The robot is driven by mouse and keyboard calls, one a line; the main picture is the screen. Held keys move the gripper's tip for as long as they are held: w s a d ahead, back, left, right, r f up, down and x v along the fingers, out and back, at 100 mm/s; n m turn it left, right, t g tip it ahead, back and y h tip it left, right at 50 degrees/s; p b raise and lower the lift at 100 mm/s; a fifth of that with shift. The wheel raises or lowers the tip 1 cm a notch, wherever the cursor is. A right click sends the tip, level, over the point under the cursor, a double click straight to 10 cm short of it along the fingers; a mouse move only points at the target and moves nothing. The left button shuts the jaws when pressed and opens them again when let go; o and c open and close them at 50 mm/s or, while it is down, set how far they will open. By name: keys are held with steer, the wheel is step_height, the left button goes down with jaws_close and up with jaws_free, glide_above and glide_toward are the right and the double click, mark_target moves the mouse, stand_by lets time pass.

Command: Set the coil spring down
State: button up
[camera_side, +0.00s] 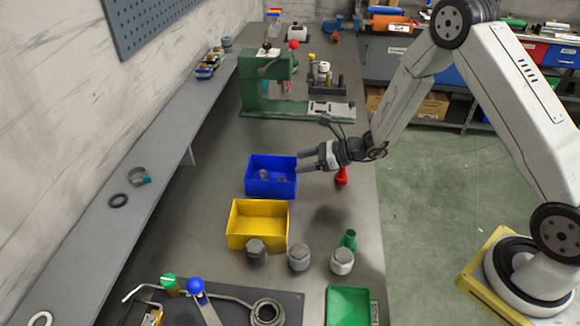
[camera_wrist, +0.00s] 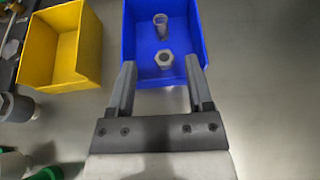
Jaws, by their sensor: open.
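My gripper (camera_side: 301,161) is open and empty, with its fingertips at the right side of the blue bin (camera_side: 258,188) in the side view. In the wrist view the fingers of my gripper (camera_wrist: 162,68) reach over the near side of the blue bin (camera_wrist: 203,35). A grey hex nut (camera_wrist: 165,63) lies in the bin between the fingertips, and a second small grey hollow part (camera_wrist: 160,22) lies beyond it. I cannot make out a coil spring for certain in either view.
A yellow bin (camera_side: 234,240) stands beside the blue one, with several large hex-headed parts (camera_side: 299,257) in front. A red piece (camera_side: 342,176) stands under my wrist. A green press (camera_side: 270,90) stands farther back.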

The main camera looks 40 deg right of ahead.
steer(key=shift+s+a+r+n+g, duration=0.2)
steer(key=shift+s+a+n+g, duration=0.1)
steer(key=shift+s+n, duration=0.1)
steer(key=s+r+n+g+h, duration=0.2)
steer(key=s+n+g, duration=0.2)
steer(key=s+n, duration=0.4)
steer(key=s+r+n+g+h, duration=0.3)
steer(key=s+n+g, duration=0.1)
steer(key=s+n, duration=0.35)
steer(key=s+d+r+n+t+h, duration=0.1)
steer(key=s+d+r+n+h, duration=0.2)
steer(key=n, duration=0.7)
steer(key=shift+s+d+r+t+h, duration=0.4)
steer(key=shift+s+d+h, duration=0.4)
steer(key=shift+s, duration=0.45)
